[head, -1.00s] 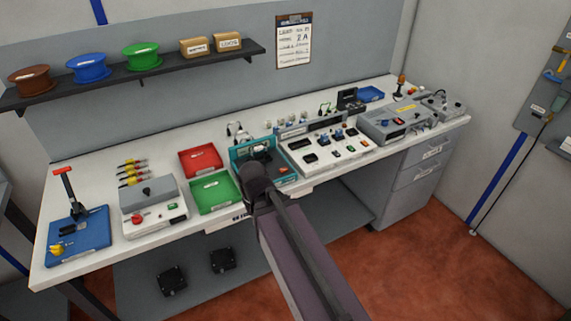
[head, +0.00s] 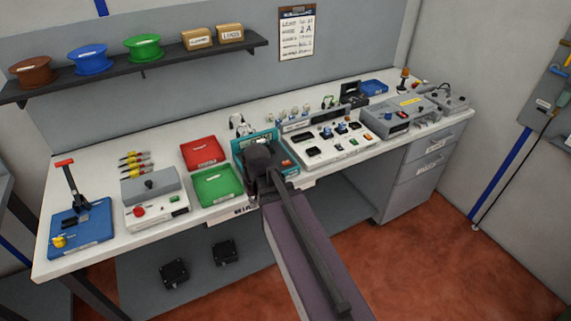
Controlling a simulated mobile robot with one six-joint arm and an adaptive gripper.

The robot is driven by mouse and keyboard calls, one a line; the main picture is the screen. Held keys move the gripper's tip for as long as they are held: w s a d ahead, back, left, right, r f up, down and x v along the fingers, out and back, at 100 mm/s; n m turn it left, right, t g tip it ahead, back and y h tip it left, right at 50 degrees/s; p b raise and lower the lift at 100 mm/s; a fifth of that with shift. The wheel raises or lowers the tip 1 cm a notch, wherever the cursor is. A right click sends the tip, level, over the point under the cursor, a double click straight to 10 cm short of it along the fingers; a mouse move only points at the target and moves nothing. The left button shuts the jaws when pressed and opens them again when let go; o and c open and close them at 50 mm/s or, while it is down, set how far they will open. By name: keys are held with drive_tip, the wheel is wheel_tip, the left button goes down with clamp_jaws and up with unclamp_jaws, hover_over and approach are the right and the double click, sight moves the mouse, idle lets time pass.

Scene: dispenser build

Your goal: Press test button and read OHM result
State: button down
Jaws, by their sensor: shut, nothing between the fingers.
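My gripper (head: 258,158) is at the far end of my arm, over the teal fixture (head: 240,146) at the middle of the bench. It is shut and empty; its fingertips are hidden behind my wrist. I cannot tell whether it touches anything.
Left of the fixture are a red tray (head: 203,151), a green tray (head: 217,184), a grey box with a red button (head: 155,202) and a blue lever press (head: 81,226). A shelf with spools (head: 91,60) and a clipboard (head: 297,34) are behind. A drawer cabinet (head: 420,175) stands right.

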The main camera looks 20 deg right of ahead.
drive_tip(key=w+d+t+y+b, duration=0.2)
drive_tip(key=w+d+t+y, duration=0.1)
drive_tip(key=w+d, duration=0.9)
wheel_tip(320, 180, up, 3)
drive_tip(key=m+t+y, duration=0.1)
drive_tip(key=t+y, duration=0.1)
drive_tip(key=t, duration=0.2)
hover_over(287, 163)
drive_tip(key=shift+w+f+b, duration=0.1)
drive_tip(key=shift+b, duration=0.2)
drive_tip(key=shift+f, duration=0.2)
wheel_tip(287, 163, down, 8)
drive_tip(key=b, duration=0.8)
drive_tip(key=shift+f+b, duration=0.25)
drive_tip(key=shift+b, duration=0.15)
drive_tip(key=shift+f, duration=0.2)
drive_tip(key=shift+f+b, duration=0.25)
drive_tip(key=shift+b, duration=0.2)
